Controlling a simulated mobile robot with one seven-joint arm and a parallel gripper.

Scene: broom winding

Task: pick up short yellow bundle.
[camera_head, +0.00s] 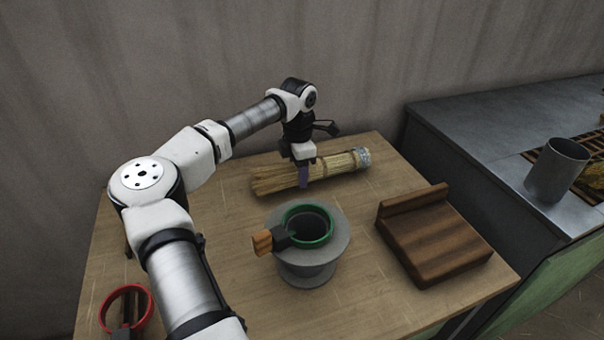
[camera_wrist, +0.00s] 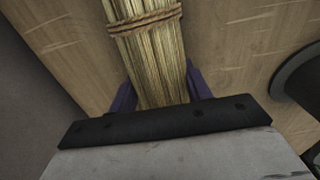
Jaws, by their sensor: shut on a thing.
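The short yellow bundle (camera_head: 336,165) is a straw-coloured bunch of stalks lying near the back of the wooden table (camera_head: 200,262). Its right end has a grey band, and its left end is loose. My gripper (camera_head: 303,178) points down over the middle of the bundle and is shut on it. In the wrist view the bundle (camera_wrist: 148,60) runs between the two purple fingers of my gripper (camera_wrist: 160,90), with a twine binding beyond them. I cannot tell whether the bundle is clear of the tabletop.
A grey round stand with a green ring (camera_head: 330,236) and wooden handle is in front of the bundle. A dark wooden block (camera_head: 440,240) lies at right. A red ring (camera_head: 147,300) is at front left. A grey counter with a metal cup (camera_head: 556,170) stands beyond the table's right edge.

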